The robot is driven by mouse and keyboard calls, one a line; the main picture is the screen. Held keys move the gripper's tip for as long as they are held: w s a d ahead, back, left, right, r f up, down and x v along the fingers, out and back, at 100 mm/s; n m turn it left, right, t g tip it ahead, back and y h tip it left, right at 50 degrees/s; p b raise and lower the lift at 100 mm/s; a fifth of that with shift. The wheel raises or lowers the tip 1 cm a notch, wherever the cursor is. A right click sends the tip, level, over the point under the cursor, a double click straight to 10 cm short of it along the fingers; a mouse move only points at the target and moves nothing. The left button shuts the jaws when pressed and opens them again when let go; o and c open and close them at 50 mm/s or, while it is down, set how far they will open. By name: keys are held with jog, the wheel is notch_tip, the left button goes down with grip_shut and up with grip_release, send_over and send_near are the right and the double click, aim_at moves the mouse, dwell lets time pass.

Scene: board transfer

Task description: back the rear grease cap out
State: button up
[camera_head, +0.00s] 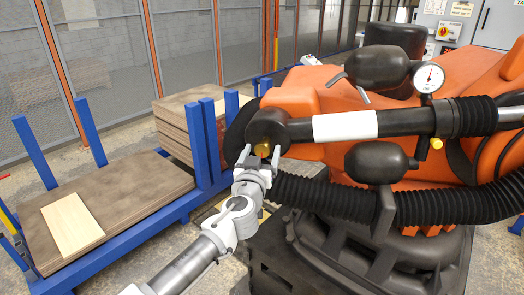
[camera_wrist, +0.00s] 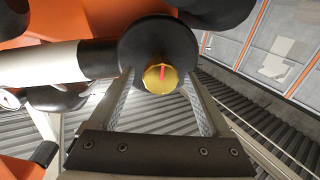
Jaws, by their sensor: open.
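The grease cap is a brass-yellow knob (camera_head: 263,148) on the round black end of the horizontal cylinder on the orange robot. In the wrist view the same cap (camera_wrist: 160,78) faces me, with a red mark on its upper face. My gripper (camera_head: 260,158) is at the cap, its fingers open. In the wrist view my gripper (camera_wrist: 162,92) has one finger on each side of the cap, with gaps between fingers and cap. Whether the fingertips reach past the cap's face is hard to tell.
The orange robot (camera_head: 310,95) with black hoses and a pressure gauge (camera_head: 428,78) fills the right side. Blue racks (camera_head: 140,225) with stacked boards stand left. A mesh fence (camera_head: 185,45) runs behind. A second yellow knob (camera_head: 437,143) sits below the gauge.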

grip_shut()
dwell(0.4)
jog(key=shift+n, duration=0.3)
